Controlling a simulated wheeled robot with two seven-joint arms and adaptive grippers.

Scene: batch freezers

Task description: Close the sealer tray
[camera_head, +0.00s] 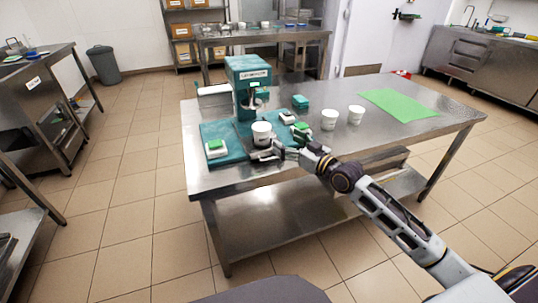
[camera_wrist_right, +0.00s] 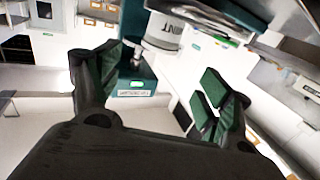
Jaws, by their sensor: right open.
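The teal sealer (camera_head: 248,80) stands on the steel table, its upright column behind a wide teal base. Its grey tray (camera_head: 244,130) appears slid out toward the front, with a white cup (camera_head: 262,129) standing upright on it. My right gripper (camera_head: 266,154) is at the front edge of the base, just in front of the cup. In the right wrist view, my gripper's green-padded fingers (camera_wrist_right: 160,92) are spread apart with nothing between them. The sealer (camera_wrist_right: 137,85) and the cup (camera_wrist_right: 163,32) show beyond the fingers, turned over. Contact with the tray cannot be told. My left gripper is out of view.
Two white cups (camera_head: 328,121) (camera_head: 355,115) stand right of the sealer. A button box with a green top (camera_head: 215,148) sits on the base's left side.

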